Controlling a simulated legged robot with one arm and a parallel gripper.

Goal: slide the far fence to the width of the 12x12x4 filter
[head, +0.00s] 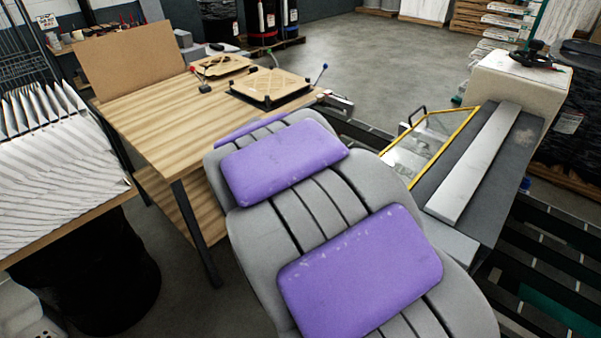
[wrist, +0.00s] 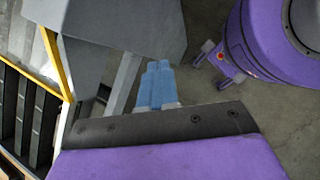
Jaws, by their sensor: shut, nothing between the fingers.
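In the head view a long pale grey bar, which looks like a fence (head: 478,165), lies on a dark grey bed (head: 510,165) at the right. I cannot tell whether it is the far fence; no second bar shows clearly. In the wrist view my gripper (wrist: 156,82) has its blue fingers together, with nothing between them. A pale grey strip (wrist: 124,82) shows just left of the fingers, below a grey panel (wrist: 125,28); contact cannot be told. My gripper does not show in the head view. No filter marked 12x12x4 can be read.
A yellow-framed clear guard (head: 430,138) stands left of the bed; its yellow edge shows in the wrist view (wrist: 55,62). Dark roller rails (head: 555,235) run at the right. A wooden bench (head: 150,105) holds two lattice-faced square pieces. White pleated filters (head: 50,165) stand at the left.

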